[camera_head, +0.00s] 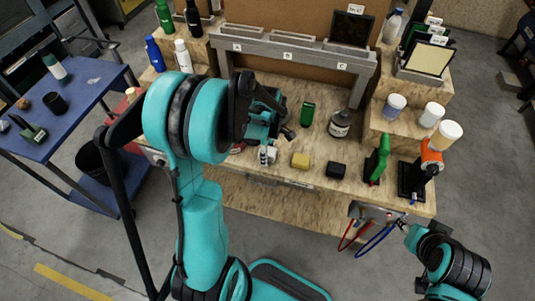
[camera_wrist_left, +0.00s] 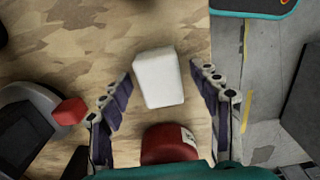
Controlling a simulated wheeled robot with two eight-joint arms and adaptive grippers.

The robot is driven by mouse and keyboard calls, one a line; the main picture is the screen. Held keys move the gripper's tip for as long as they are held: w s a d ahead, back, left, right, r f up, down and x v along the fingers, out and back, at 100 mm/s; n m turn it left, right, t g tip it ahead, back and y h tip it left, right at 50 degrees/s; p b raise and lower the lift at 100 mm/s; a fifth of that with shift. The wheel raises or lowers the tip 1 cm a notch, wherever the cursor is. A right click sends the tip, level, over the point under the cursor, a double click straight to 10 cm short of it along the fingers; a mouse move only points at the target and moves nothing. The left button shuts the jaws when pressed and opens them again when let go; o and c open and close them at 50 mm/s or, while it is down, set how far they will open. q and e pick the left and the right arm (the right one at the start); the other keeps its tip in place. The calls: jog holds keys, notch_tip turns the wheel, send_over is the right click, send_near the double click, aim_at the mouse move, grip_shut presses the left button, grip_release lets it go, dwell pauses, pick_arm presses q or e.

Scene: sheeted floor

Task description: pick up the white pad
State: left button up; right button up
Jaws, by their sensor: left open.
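The white pad (camera_wrist_left: 158,78) is a pale block with rounded corners, lying on the wood-grain bench top in the left wrist view. My left gripper (camera_wrist_left: 160,72) is open, with one finger on either side of the pad and a visible gap to each. In the head view my left gripper (camera_head: 266,148) hangs over the bench, and a small part of the white pad (camera_head: 272,154) shows beside its fingers. The rest of it is hidden there. Part of my right arm shows at the lower right; its jaws cannot be made out.
A red object (camera_wrist_left: 168,143) with a white label lies close to the pad. The bench edge is near.

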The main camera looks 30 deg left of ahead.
pick_arm(q)
jog(key=c, duration=1.3)
jog(key=shift+o, duration=0.2)
jog(key=shift+r, duration=0.15)
notch_tip(320, 180, up, 5)
jog(key=shift+d+f+p, duration=0.15)
jog(key=shift+f+p, duration=0.05)
jog(key=shift+p, duration=0.95)
jog(key=w+d+r+p, duration=0.2)
jog(key=d+r, duration=0.4)
jog(key=d, duration=0.5)
jog(key=shift+p, duration=0.3)
jog(key=shift+w+d+r, duration=0.1)
